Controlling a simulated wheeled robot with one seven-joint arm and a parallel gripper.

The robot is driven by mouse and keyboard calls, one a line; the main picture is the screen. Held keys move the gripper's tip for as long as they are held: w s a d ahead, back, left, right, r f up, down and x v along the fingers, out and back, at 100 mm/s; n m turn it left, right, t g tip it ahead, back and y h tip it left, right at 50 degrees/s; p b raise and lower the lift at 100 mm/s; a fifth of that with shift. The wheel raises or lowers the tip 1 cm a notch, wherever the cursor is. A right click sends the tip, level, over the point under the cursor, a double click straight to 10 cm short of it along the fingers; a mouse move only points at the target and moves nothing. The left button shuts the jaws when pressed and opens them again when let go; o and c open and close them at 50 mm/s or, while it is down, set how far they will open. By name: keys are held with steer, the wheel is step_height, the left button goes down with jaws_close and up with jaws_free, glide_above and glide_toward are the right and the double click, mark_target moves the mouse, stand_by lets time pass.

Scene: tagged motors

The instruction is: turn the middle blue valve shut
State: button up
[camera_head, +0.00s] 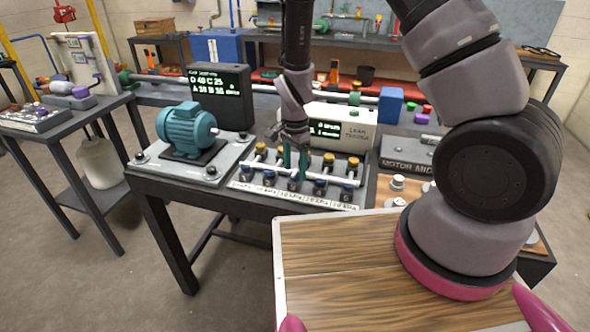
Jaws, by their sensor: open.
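The middle blue valve (294,181) sits near the centre of the row, above a white label strip (290,193). My gripper (295,164) points down over the middle of the rack, with its green fingers open, just above and behind that valve in the picture. I cannot tell whether the fingers touch anything. The gripper hides part of the white pipe and the knobs behind it.
A teal motor (187,131) on a grey plate stands left of the rack. Behind are a black display (221,95) and a white leak-testing box (338,126).

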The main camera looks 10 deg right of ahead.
steer(key=shift+f, duration=0.55)
jaws_close()
